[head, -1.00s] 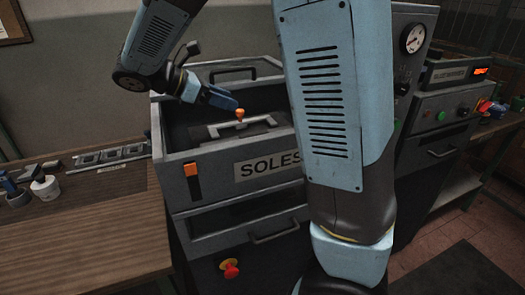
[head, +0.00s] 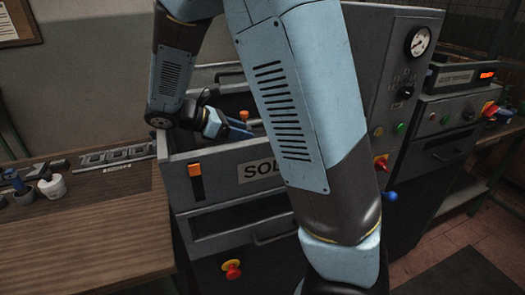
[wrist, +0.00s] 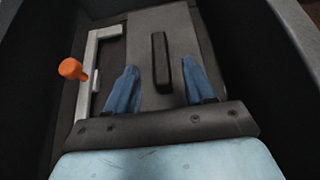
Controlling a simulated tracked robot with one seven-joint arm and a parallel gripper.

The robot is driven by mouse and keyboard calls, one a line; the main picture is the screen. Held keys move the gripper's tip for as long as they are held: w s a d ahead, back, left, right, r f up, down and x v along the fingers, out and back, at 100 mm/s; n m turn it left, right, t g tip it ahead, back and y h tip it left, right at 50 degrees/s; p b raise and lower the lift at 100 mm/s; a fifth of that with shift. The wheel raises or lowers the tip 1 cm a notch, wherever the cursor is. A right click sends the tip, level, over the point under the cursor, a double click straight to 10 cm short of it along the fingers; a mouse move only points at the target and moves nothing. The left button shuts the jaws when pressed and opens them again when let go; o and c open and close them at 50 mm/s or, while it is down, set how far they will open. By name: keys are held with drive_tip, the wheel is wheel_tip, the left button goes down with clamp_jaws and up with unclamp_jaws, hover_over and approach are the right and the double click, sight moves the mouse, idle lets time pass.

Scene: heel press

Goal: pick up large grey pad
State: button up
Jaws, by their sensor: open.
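A large grey pad (wrist: 150,38) lies flat inside the machine's box in the wrist view. A dark upright grip bar (wrist: 160,62) stands on its middle. My gripper (wrist: 160,80) is open, with one blue finger on each side of the bar and a gap to both. I cannot tell how far above the pad the fingertips are. In the head view my gripper (head: 243,129) is inside the box marked SOLES, and the pad is hidden behind the box's front wall and my arm.
A pale metal bracket (wrist: 91,75) with an orange knob (wrist: 71,69) lies left of the pad. The box's dark walls (head: 192,162) surround my gripper closely. A wooden bench (head: 90,230) with a white roll (head: 53,187) stands at the left.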

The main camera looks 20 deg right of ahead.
sight(256, 135)
drive_tip(key=shift+x, duration=2.3)
drive_tip(key=shift+c, duration=0.5)
clamp_jaws()
